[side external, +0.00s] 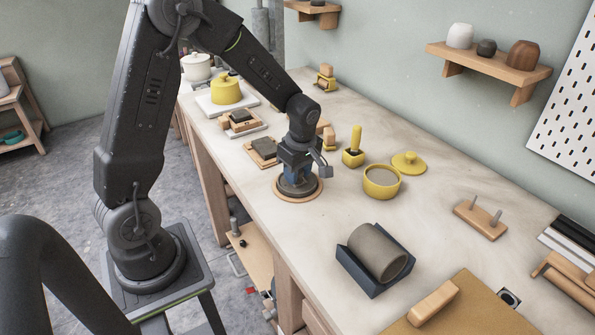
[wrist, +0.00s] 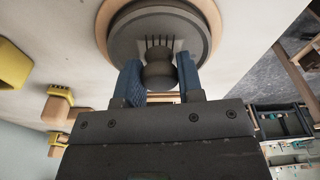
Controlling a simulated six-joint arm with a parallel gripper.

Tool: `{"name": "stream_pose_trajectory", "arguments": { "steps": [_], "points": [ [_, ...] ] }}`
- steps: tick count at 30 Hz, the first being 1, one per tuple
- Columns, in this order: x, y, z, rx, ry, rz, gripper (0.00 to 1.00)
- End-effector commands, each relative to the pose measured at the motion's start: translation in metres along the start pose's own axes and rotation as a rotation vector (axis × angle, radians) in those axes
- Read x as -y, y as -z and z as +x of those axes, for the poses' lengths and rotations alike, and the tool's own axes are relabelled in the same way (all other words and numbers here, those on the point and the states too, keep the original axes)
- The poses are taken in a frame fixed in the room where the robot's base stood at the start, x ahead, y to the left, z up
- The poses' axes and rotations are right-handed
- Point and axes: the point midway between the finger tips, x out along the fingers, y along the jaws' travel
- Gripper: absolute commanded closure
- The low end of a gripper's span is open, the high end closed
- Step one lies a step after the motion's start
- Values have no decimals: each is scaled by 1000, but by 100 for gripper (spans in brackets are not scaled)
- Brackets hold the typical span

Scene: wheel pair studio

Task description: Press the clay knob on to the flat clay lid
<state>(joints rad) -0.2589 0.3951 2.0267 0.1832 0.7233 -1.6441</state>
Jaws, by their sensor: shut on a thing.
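The flat clay lid (side external: 308,188) is a dark grey disc on a round wooden board (side external: 282,196). In the wrist view the lid (wrist: 130,42) shows dark score marks near its middle. My gripper (side external: 296,176) points down over the lid. In the wrist view my gripper (wrist: 160,76) has its blue fingers shut on the grey-brown clay knob (wrist: 159,74). The knob is over the scored patch and covers part of it. I cannot tell whether its underside touches the lid. In the side view the fingers hide the knob.
A clay cylinder (side external: 377,252) lies in a dark cradle (side external: 349,268) in front. Wooden blocks (side external: 264,151) lie behind. The bench between is clear.

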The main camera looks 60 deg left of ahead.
Motion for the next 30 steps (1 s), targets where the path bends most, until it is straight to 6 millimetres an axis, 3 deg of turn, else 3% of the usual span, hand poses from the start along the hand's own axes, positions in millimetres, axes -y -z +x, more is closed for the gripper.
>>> {"name": "stream_pose_trajectory", "arguments": {
  "steps": [5,6,15,24,30],
  "points": [
    [0,0,0,0,1,0,88],
    [0,0,0,0,1,0,64],
    [0,0,-1,0,-1,0,36],
    [0,0,-5,0,-2,0,36],
    [-1,0,-35,-1,-7,1,36]
  ]
}}
